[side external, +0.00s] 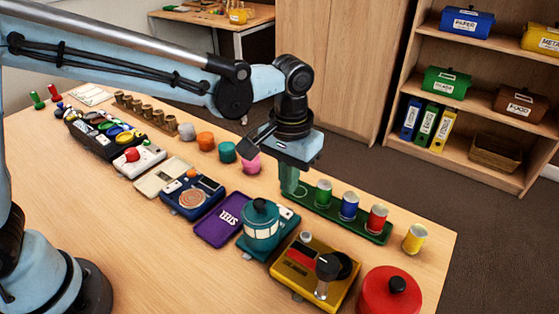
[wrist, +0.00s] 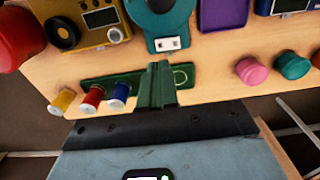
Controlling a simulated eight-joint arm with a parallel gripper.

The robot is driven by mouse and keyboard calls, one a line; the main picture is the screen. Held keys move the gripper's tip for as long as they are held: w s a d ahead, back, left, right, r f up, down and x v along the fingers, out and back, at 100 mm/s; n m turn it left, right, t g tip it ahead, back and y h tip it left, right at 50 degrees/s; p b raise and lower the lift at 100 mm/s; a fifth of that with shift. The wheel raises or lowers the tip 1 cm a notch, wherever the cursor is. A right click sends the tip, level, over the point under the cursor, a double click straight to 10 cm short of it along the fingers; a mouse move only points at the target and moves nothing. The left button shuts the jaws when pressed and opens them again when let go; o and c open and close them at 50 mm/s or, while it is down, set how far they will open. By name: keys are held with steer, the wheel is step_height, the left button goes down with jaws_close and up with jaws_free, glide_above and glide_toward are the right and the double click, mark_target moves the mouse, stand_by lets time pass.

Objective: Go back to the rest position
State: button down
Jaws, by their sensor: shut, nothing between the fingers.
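My gripper (side external: 290,188) points down with its green fingers together and nothing between them. It is over the left end of the green tray (side external: 335,221), beside the green cylinder (side external: 323,193). A blue cylinder (side external: 349,206) and a red cylinder (side external: 376,218) stand on the same tray. A yellow cylinder (side external: 415,238) stands on the table past the tray's right end. In the wrist view my closed fingers (wrist: 160,66) cover part of the tray (wrist: 97,83), and the green cylinder is not visible there. An empty ring mark shows beside them.
A teal pot-like object (side external: 261,228), a yellow device (side external: 314,270) and a red lidded pot (side external: 389,292) stand in front of the tray. Pink (side external: 251,164), teal (side external: 227,152) and orange (side external: 205,141) pieces stand to the left. Shelves (side external: 480,100) stand behind the table.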

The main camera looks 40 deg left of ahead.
steer(key=s+a+r+t, duration=0.2)
steer(key=s+a+t, duration=0.1)
steer(key=a, duration=0.6)
steer(key=s+a+r+t, duration=0.3)
steer(key=s+a, duration=0.3)
steer(key=a, duration=0.3)
steer(key=shift+s+a+t, duration=0.3)
steer(key=shift+a+t, duration=0.1)
steer(key=shift+t, duration=0.2)
